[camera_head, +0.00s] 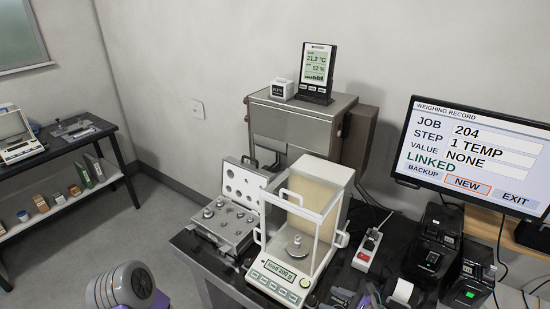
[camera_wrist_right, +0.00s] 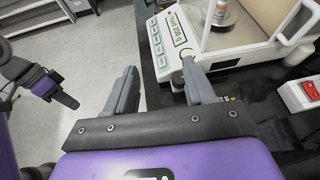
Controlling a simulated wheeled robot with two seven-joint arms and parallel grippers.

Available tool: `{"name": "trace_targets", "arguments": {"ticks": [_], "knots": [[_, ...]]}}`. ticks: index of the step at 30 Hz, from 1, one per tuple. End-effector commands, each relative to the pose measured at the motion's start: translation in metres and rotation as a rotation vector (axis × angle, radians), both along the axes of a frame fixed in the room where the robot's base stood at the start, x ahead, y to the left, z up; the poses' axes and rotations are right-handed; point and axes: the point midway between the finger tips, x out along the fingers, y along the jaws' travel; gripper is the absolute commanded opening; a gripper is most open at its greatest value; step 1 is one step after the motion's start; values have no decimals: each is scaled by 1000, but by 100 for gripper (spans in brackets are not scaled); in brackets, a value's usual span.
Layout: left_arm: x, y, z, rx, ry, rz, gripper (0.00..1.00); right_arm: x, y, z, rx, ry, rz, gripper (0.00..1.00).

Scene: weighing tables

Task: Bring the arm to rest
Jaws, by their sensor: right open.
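My right gripper (camera_wrist_right: 160,88) is open, and nothing shows between its two grey fingers in the right wrist view. It sits near the front of the balance (camera_wrist_right: 230,52), whose display and buttons show beside the right finger. In the head view the tips of this gripper (camera_head: 352,298) show at the bottom edge, at the front right of the balance (camera_head: 268,280). My left arm (camera_head: 125,285) shows at the bottom left of the head view. In the right wrist view its dark end (camera_wrist_right: 64,98) hangs at the left; its jaws cannot be made out.
A metal weight (camera_head: 298,246) stands on the pan inside the balance's draft shield. An open weight case (camera_head: 228,222) lies left of it. A power strip (camera_head: 368,248), printers (camera_head: 435,245) and a monitor (camera_head: 470,155) stand right. Clear floor (camera_head: 110,240) lies left.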

Motion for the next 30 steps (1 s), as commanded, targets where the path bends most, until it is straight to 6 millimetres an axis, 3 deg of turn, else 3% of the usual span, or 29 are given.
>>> {"name": "trace_targets", "arguments": {"ticks": [11, 18, 24, 30], "knots": [[1, 0, -4, 1, -3, 0, 0, -34, 73, -66, -238, -117, 316, 54], [2, 0, -8, 1, -3, 0, 0, -90, 114, -136, -530, -286, 705, 54], [2, 0, -11, 1, -3, 0, 0, -137, 110, -189, -807, -472, 1095, 54], [2, 0, -13, 1, -3, 0, 0, -159, 83, -216, -1016, -622, 1412, 54]]}}
